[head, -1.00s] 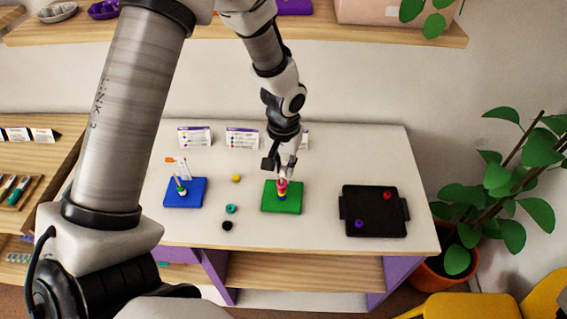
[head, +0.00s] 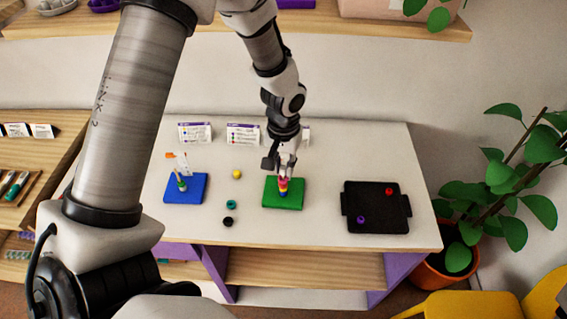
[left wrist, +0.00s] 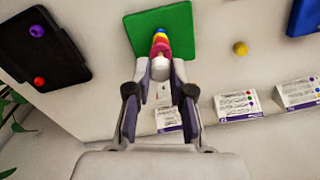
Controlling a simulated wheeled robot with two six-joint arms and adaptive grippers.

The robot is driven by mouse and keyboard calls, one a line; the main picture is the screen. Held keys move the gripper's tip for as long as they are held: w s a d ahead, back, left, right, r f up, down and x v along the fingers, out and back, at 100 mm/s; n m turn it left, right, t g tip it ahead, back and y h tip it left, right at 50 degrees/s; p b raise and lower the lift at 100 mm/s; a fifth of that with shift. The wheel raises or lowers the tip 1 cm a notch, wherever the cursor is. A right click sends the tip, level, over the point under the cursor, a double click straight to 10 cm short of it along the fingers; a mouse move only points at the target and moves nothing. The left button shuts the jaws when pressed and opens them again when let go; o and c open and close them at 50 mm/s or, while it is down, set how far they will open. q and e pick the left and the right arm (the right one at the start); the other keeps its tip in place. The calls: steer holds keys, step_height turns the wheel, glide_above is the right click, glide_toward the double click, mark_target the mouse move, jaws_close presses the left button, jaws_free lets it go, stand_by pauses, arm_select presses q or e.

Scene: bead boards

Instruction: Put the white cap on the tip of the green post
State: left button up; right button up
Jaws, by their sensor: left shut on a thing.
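The green board (head: 296,201) lies on the table and also shows in the left wrist view (left wrist: 180,22). Its post carries a stack of coloured beads (head: 283,189), with blue, yellow, red and pink showing. The post itself is hidden by the beads. My left gripper (head: 286,172) points down over the stack. In the left wrist view its fingers (left wrist: 160,80) are shut on the white cap (left wrist: 160,63), which lines up with the top of the pink bead (left wrist: 160,49). I cannot tell whether the cap touches the post tip. My right gripper is out of view.
A blue board (head: 186,195) with a beaded post stands to the left. Loose yellow (head: 236,174), teal (head: 231,204) and black (head: 228,221) beads lie between the boards. A black tray (head: 378,223) with red and purple beads is at the right. Printed cards (head: 243,134) stand behind.

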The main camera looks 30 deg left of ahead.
arm_select(q)
steer(key=shift+f+b, duration=0.3)
steer(key=shift+f, duration=0.35)
stand_by(0.4)
steer(key=o, duration=0.8)
steer(key=shift+c, duration=0.2)
steer(key=shift+r, duration=0.1)
step_height(320, 180, up, 12)
